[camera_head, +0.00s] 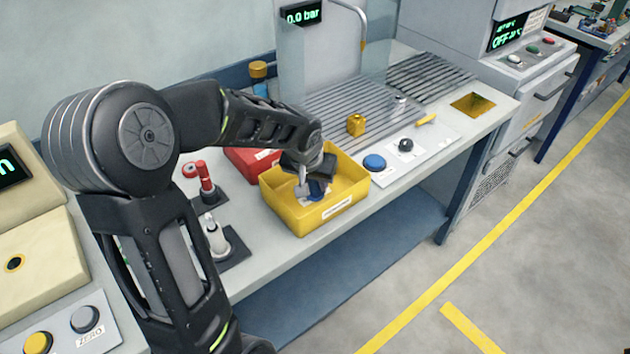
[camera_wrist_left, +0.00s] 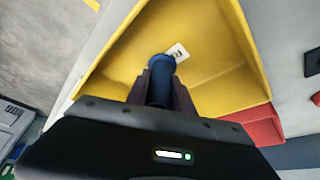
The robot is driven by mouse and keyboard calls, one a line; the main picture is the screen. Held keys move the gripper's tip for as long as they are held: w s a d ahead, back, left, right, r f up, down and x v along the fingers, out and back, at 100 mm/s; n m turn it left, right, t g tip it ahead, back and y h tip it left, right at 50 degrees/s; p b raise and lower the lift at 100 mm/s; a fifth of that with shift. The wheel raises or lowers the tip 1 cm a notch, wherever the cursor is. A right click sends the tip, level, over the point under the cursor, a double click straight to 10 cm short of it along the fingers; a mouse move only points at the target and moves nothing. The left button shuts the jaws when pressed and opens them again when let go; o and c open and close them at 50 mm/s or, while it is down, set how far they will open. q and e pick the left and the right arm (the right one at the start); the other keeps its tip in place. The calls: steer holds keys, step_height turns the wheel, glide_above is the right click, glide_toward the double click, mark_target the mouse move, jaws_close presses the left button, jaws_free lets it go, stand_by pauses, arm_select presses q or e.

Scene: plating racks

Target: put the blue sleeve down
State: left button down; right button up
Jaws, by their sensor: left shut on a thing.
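The blue sleeve (camera_wrist_left: 160,78) is between the fingers of my left gripper (camera_wrist_left: 160,85), which is shut on it. In the head view the sleeve (camera_head: 319,189) shows as a small blue piece under my left gripper (camera_head: 316,183), over the yellow bin (camera_head: 318,220). The sleeve is inside the outline of the bin; whether it touches the bin's floor I cannot tell. The yellow bin also fills much of the left wrist view (camera_wrist_left: 215,60), and a small white label lies beyond the sleeve there. My right gripper is in neither view.
A red bin (camera_head: 245,160) stands behind the yellow bin. Left of it are a red tool (camera_head: 205,178) and a grey-white fitting (camera_head: 217,238) on dark bases. To the right are a blue button (camera_head: 374,162), a brass part (camera_head: 356,124) and a grooved plate (camera_head: 325,105).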

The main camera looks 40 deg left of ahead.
arm_select(q)
steer(key=c, duration=1.6)
jaws_free()
steer(key=shift+f, duration=0.15)
steer(key=o, duration=0.5)
steer(key=shift+r, duration=0.4)
steer(key=v, duration=1.1)
steer(key=shift+s+r+b, duration=0.25)
steer(key=shift+b, duration=0.1)
steer(key=shift+d, duration=0.1)
